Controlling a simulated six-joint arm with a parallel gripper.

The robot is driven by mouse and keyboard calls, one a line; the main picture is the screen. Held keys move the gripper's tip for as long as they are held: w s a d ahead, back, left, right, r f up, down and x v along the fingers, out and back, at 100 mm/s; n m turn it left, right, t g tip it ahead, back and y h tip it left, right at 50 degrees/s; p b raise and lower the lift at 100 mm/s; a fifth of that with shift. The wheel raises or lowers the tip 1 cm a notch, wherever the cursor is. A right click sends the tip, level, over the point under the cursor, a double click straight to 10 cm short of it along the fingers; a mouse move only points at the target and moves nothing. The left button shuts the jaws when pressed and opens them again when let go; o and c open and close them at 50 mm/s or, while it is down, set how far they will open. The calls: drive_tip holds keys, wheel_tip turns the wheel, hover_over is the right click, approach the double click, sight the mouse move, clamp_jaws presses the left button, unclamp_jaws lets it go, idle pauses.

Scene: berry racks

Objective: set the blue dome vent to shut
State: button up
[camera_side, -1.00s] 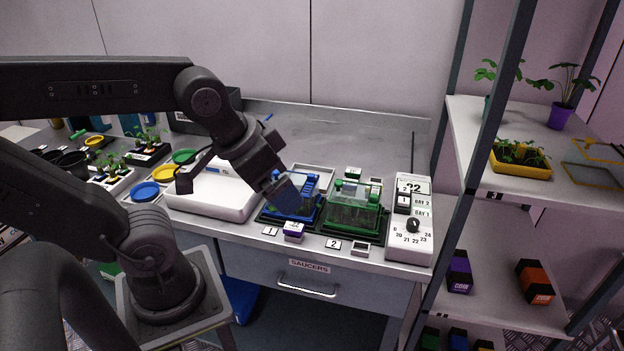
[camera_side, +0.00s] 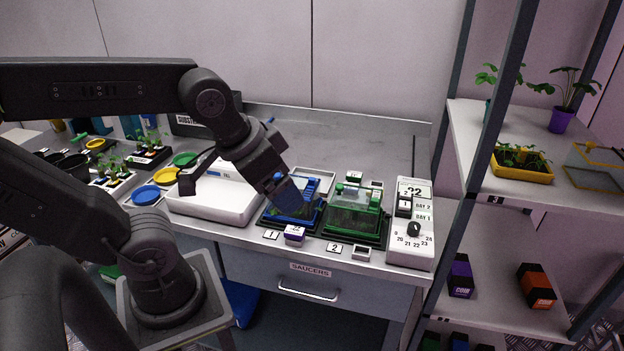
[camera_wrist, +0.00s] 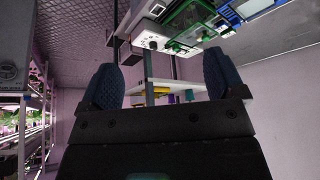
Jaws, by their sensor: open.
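The blue-framed dome (camera_side: 306,210) stands in a dark tray at the middle of the bench in the side view. My gripper (camera_side: 285,192) is tilted down at its upper left and covers part of it, so the vent's setting cannot be read and any contact is unclear. In the wrist view, the two dark blue fingers of my gripper (camera_wrist: 160,80) are wide apart with nothing between them. A bit of the blue dome (camera_wrist: 245,8) shows at that view's top right edge, outside the fingers.
A green-framed dome (camera_side: 354,212) stands close to the right of the blue one. A white dial box (camera_side: 408,255) is at the bench's right end. A white scale-like device (camera_side: 212,205) lies to the left. A small purple-and-white block (camera_side: 294,235) sits in front.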

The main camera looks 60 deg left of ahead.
sight(312, 178)
drive_tip(key=w+a+r+n+g, duration=0.1)
drive_tip(key=w+a, duration=0.1)
drive_tip(key=w+a+n+g, duration=0.1)
drive_tip(key=w+a+n, duration=0.1)
drive_tip(key=w, duration=0.1)
drive_tip(key=w+a+r+n, duration=0.1)
drive_tip(key=w+a, duration=0.1)
drive_tip(key=w, duration=0.1)
drive_tip(key=shift+w+r+g+y, duration=0.1)
drive_tip(key=shift+r+g+y, duration=0.2)
drive_tip(key=shift+g, duration=0.1)
drive_tip(key=c, duration=0.6)
drive_tip(key=w+a+n+g, duration=0.1)
drive_tip(key=w+a, duration=0.1)
drive_tip(key=a, duration=0.1)
drive_tip(key=w+a+n+g, duration=0.1)
drive_tip(key=w+a+n, duration=0.1)
drive_tip(key=a, duration=0.1)
drive_tip(key=w+a+f+n, duration=0.1)
drive_tip(key=w+a, duration=0.1)
drive_tip(key=a, duration=0.1)
drive_tip(key=shift+w+n+g, duration=0.3)
drive_tip(key=shift+n+g, duration=0.1)
drive_tip(key=shift+c, duration=1.2)
wheel_tip(312, 178, down, 14)
drive_tip(key=shift+a, duration=0.15)
drive_tip(key=shift+c, duration=0.2)
clamp_jaws()
